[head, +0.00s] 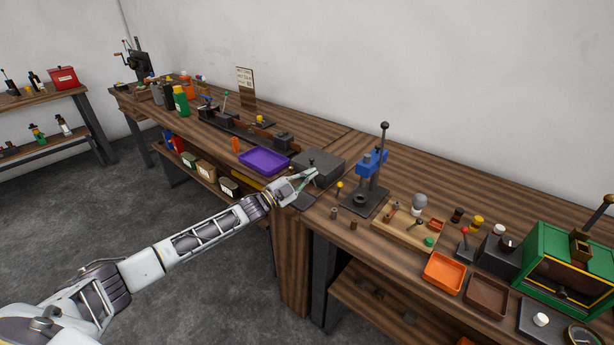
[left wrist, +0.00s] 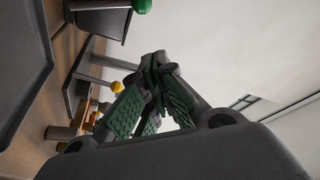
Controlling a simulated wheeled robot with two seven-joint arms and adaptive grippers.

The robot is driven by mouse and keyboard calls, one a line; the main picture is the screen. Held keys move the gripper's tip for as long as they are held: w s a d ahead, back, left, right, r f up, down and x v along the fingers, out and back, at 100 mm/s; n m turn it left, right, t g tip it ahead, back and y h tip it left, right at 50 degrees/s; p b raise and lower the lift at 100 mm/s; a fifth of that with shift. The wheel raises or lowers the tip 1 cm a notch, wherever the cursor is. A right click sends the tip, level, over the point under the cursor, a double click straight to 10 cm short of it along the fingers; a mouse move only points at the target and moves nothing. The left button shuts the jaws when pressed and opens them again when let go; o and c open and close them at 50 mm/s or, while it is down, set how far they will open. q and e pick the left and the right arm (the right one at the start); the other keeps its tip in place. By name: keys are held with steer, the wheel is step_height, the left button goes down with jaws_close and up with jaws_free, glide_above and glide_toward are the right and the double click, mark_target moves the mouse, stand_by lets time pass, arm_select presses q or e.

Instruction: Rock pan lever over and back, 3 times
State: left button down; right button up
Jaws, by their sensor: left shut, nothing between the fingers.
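No lever is labelled, so I cannot tell for certain which one is the pan lever. A short lever with a yellow knob (head: 339,185) stands on the bench just right of my left gripper (head: 313,173) in the head view. In the left wrist view a yellow knob (left wrist: 117,87) on a grey rod shows beside the fingers, apart from them, and a green knob (left wrist: 141,5) shows at the top edge. My left gripper (left wrist: 160,70) is shut and empty, in front of a dark grey box (head: 325,160). My right gripper is not in view.
A purple tray (head: 264,160) lies left of the gripper. Farther right are a wooden tray (head: 392,236), an orange tray (head: 444,272), a red-knobbed lever (head: 464,231) and a green cabinet (head: 540,255).

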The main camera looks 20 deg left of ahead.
arm_select(q)
steer(key=shift+v, duration=2.15)
steer(key=shift+b+v, duration=0.3)
steer(key=shift+v, duration=0.7)
steer(key=shift+r+v, duration=0.2)
steer(key=shift+v, duration=1.7)
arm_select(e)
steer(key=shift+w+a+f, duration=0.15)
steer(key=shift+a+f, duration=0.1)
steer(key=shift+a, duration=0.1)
